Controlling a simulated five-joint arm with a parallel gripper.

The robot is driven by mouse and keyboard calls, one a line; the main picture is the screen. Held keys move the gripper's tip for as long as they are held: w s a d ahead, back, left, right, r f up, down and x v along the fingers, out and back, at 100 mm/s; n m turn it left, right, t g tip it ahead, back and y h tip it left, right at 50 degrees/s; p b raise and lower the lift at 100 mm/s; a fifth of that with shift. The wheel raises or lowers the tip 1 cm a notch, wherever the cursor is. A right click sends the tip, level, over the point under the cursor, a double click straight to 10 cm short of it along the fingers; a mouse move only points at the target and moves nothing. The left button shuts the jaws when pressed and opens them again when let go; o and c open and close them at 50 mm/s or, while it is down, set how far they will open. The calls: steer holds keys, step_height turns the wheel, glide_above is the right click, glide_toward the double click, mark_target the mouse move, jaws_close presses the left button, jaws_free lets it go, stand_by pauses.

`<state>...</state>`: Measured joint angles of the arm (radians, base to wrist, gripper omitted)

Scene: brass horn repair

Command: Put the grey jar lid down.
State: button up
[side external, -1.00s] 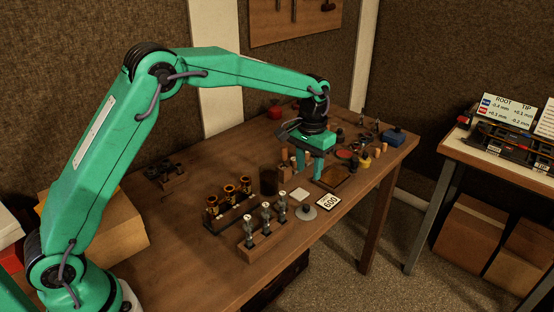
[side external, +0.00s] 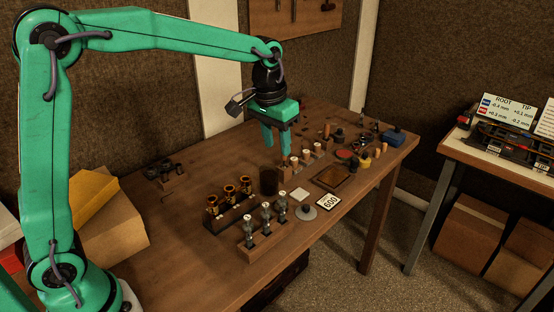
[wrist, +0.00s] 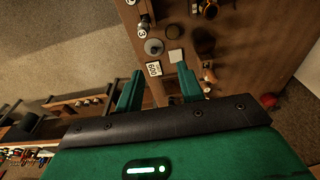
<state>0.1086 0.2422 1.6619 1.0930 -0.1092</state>
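A flat grey disc with a dark knob on it, which looks like the grey jar lid (side external: 305,213), lies on the wooden table beside the 600 card. It also shows in the wrist view as a grey round (wrist: 153,47). My gripper (side external: 276,150) is raised above the table, up and to the left of the lid in the side view. Its two green fingers are apart, and nothing shows between them in the wrist view (wrist: 160,69).
A dark jar (side external: 269,181) stands below my gripper in the side view. Racks with brass-topped parts (side external: 230,207) and valves (side external: 264,228) stand nearby. The 600 card (side external: 328,202), a brown tray (side external: 331,178) and a blue box (side external: 393,137) lie to the right.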

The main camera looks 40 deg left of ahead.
steer(key=s+a+r+t, duration=0.1)
steer(key=s+a+t, duration=0.1)
steer(key=s, duration=1)
steer(key=s+a+r+t, duration=0.1)
steer(key=s+a+t, duration=0.1)
steer(key=s, duration=1)
steer(key=shift+s+a, duration=0.15)
steer(key=shift+a, duration=0.4)
